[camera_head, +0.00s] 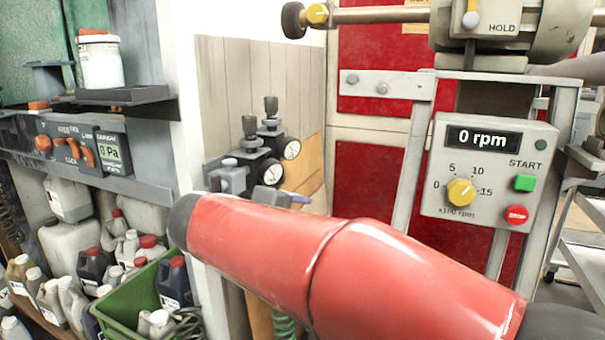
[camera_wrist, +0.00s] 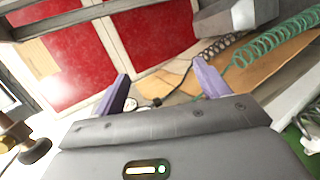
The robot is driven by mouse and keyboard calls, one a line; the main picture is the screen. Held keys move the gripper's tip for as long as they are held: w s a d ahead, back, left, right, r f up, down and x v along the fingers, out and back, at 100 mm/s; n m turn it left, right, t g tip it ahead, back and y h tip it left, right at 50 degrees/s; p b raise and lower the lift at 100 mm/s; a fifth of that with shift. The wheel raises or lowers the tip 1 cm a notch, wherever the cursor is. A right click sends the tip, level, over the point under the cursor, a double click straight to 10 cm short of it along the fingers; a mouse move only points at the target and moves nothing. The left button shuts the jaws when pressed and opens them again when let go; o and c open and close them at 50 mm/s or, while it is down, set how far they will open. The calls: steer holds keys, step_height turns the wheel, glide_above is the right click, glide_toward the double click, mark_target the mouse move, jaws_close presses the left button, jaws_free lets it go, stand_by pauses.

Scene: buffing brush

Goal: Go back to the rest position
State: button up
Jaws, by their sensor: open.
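My gripper shows in the wrist view (camera_wrist: 160,92), with its two purple fingers spread apart and nothing between them. The buffing machine's control box (camera_head: 489,175) reads 0 rpm, with a yellow knob (camera_head: 460,192), a green START button (camera_head: 525,183) and a red STOP button (camera_head: 517,215). The buffing machine (camera_head: 502,35) stands above it.
Two gauges (camera_head: 273,172) with black knobs sit on the wooden panel. Several bottles and a green crate (camera_head: 128,304) stand below. Coiled hoses (camera_wrist: 270,45) hang near my gripper.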

steer(key=s+d+f+m+g+y+p, duration=0.1)
steer(key=s+d+f+m+g, duration=0.15)
steer(key=d, duration=0.35)
steer(key=s+d+f+m+g+y, duration=0.1)
steer(key=s+d, duration=0.3)
steer(key=d, duration=0.2)
steer(key=s+d+f+m+y+p, duration=0.1)
steer(key=s+d+f+m+y, duration=0.1)
steer(key=s, duration=0.6)
steer(key=s+d+f+m+g+y+p, duration=0.1)
steer(key=s+d+f+m+y, duration=0.2)
steer(key=s, duration=0.4)
steer(key=shift+s+d+f+m, duration=0.35)
steer(key=shift+d+f+m, duration=0.25)
steer(key=shift+f+m, duration=0.4)
